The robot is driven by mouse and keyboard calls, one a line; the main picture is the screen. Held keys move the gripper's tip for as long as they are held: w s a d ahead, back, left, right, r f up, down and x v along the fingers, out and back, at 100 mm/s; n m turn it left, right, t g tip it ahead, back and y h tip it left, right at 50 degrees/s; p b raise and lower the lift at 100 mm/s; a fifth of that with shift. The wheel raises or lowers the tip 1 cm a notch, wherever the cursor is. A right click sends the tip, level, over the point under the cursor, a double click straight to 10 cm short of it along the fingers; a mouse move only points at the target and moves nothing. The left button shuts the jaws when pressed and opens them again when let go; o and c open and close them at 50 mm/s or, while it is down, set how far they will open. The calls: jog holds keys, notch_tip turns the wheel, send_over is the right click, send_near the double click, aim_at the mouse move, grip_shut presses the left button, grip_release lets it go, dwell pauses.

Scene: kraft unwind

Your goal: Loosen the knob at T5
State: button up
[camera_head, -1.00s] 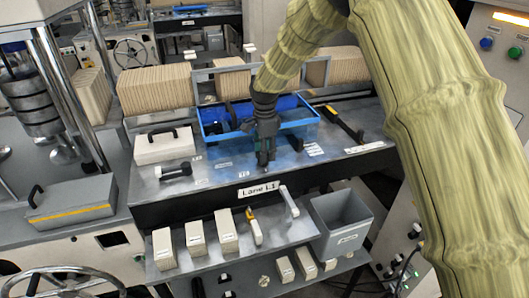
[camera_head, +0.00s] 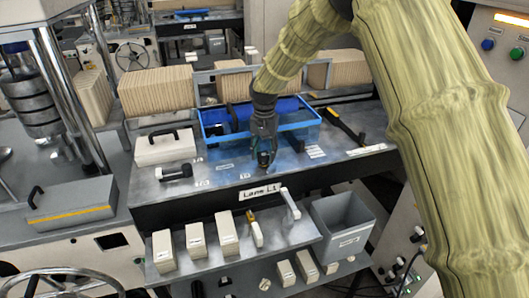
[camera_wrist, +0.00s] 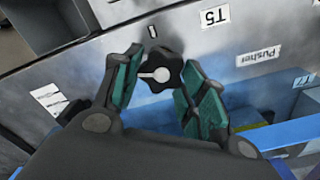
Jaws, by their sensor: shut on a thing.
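A small black lobed knob (camera_wrist: 160,72) with a pale pointer mark sits on the grey metal panel, beside the white T5 label (camera_wrist: 214,16) in the wrist view. My gripper (camera_wrist: 163,68) has its green-padded fingers on either side of the knob and is shut on it. In the head view my gripper (camera_head: 264,160) points down at the panel's front part, just above the Lane L1 sign (camera_head: 260,191). There the knob is mostly hidden by the fingers.
A blue tray (camera_head: 306,132) lies just behind my gripper. A grey bin (camera_head: 342,226) and several pale blocks stand below in front.

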aim_at(263, 153)
jog(key=n, duration=0.3)
jog(key=shift+a+f+n, duration=0.1)
jog(key=shift+f+n, duration=0.05)
jog(key=shift+n, duration=0.15)
jog(key=shift+s+a+n, duration=0.1)
jog(key=shift+n, duration=1.8)
jog(key=o, duration=1.1)
jog(key=shift+a+f, duration=0.1)
jog(key=shift+c, duration=0.2)
jog(key=shift+w, duration=0.2)
jog(key=shift+r, duration=0.25)
notch_tip(263, 153, up, 12)
jog(key=shift+f, duration=0.15)
